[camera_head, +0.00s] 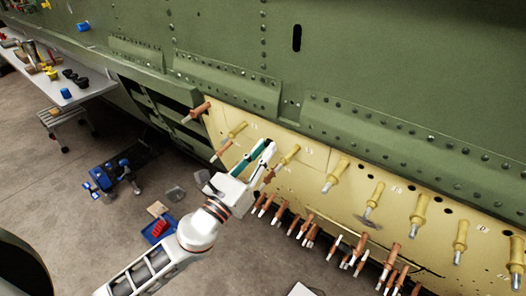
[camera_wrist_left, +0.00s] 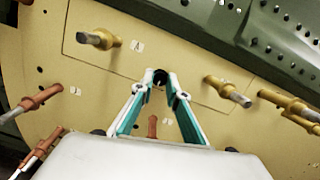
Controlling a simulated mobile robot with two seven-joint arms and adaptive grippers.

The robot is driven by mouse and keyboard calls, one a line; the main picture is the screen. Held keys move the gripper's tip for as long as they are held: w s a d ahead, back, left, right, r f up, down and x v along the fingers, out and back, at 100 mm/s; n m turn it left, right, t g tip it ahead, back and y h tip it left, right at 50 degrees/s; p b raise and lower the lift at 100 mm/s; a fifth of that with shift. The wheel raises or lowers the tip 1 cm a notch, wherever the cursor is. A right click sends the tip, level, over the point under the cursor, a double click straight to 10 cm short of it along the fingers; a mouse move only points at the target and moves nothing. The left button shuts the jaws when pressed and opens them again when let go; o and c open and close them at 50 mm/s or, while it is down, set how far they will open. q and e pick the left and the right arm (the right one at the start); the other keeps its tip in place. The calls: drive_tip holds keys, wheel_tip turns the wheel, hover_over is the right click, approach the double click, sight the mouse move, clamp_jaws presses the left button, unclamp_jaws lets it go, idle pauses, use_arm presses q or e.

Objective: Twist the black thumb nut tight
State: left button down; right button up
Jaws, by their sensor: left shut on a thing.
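The black thumb nut (camera_wrist_left: 160,77) shows as a small dark shape between my fingertips in the left wrist view, against the yellow skin panel (camera_wrist_left: 190,52). My left gripper (camera_wrist_left: 160,82) is shut on it, with the fingers pointing at the panel. In the head view my left gripper (camera_head: 264,152) reaches up to the left part of the yellow panel (camera_head: 330,178). The nut cannot be made out there. Its thread and seating are hidden. My right gripper is not in view.
Yellow fasteners (camera_head: 370,200) stick out along the panel, and several copper-coloured ones (camera_head: 310,222) line its lower edge. One copper-coloured fastener (camera_wrist_left: 152,127) is between my fingers' bases. The green fuselage (camera_head: 400,70) rises above. A workbench (camera_head: 75,85) stands far left.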

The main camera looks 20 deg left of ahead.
use_arm(q)
drive_tip(key=c, duration=2)
unclamp_jaws()
drive_tip(key=shift+y, duration=0.3)
drive_tip(key=shift+o, duration=0.2)
drive_tip(key=v, duration=1.2)
drive_tip(key=shift+a+f, duration=0.1)
